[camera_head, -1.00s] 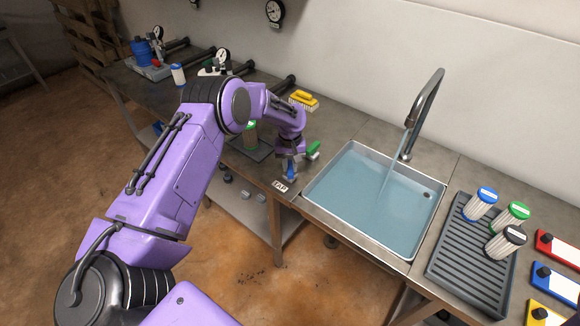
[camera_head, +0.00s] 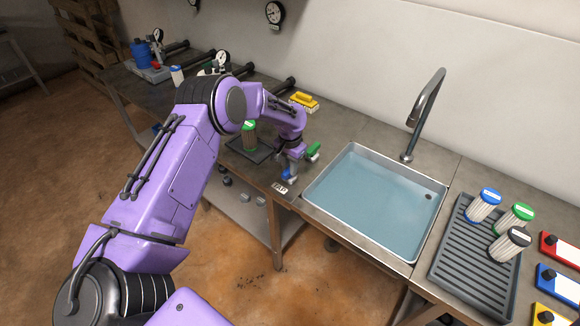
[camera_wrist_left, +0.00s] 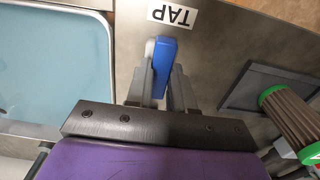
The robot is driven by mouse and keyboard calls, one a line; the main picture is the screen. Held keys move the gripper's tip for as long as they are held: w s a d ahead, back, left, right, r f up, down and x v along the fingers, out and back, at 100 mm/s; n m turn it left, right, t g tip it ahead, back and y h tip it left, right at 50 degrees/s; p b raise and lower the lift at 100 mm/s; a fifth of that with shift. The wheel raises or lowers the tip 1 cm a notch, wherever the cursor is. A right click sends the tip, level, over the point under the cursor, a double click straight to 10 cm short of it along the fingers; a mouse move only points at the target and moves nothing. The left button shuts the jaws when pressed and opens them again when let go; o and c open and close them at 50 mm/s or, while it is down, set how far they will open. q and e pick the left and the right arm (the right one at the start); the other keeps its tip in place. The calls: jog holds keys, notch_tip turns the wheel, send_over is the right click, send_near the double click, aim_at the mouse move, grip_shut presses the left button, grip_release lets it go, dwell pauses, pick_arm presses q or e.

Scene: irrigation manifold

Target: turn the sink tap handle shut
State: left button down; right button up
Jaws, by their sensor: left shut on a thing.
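The blue tap handle (camera_head: 289,174) is at the counter's front edge, left of the sink, by a TAP label (camera_head: 279,187). My left gripper (camera_head: 291,161) reaches down over it and hides part of it. In the left wrist view the blue handle (camera_wrist_left: 164,56) sits between the two grey fingers, and my left gripper (camera_wrist_left: 161,82) is shut on it. The curved metal spout (camera_head: 428,98) stands behind the sink (camera_head: 352,148). No water stream shows below it. The basin holds still-looking blue water. My right gripper is not in view.
A green-capped filter (camera_head: 249,132) stands on a dark tray (camera_head: 262,154) left of my gripper. A green object (camera_head: 313,151) is close on its right. A yellow brush (camera_head: 303,100) lies behind. A ribbed rack (camera_head: 462,262) with several filters is right of the sink.

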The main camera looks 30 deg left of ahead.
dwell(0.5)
pick_arm(q)
jog(key=c, duration=1)
grip_release()
notch_tip(320, 180, up, 11)
jog(key=shift+f+b, duration=0.2)
jog(key=shift+b, duration=0.85)
jog(key=shift+f, duration=0.1)
